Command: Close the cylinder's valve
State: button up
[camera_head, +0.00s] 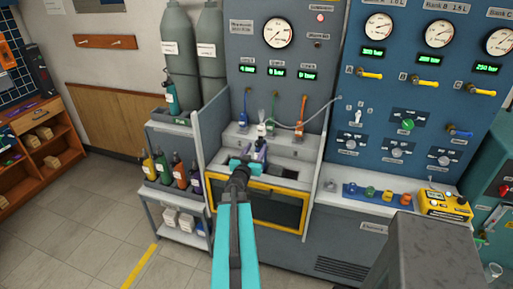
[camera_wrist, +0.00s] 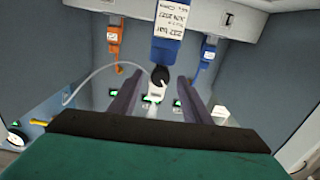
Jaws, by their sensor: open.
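The cylinder (camera_wrist: 168,42) shows in the wrist view as a blue body with a white label, at the top centre. Its black valve knob (camera_wrist: 159,76) lies at the cylinder's lower end in the picture. My gripper (camera_wrist: 158,88) is open, with one dark finger on each side of the knob in the picture. I cannot tell whether either finger touches it. The rest is hidden.
An orange connector (camera_wrist: 115,45) and a blue connector (camera_wrist: 206,58) hang on either side, with a pale hose (camera_wrist: 88,80) on the left. A yellow-framed guard (camera_head: 272,210) fronts the bay. Coloured bottles (camera_head: 179,172) stand on the rack at left.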

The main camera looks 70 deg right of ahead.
jog(key=shift+w+d, duration=0.1)
jog(key=shift+d, duration=0.8)
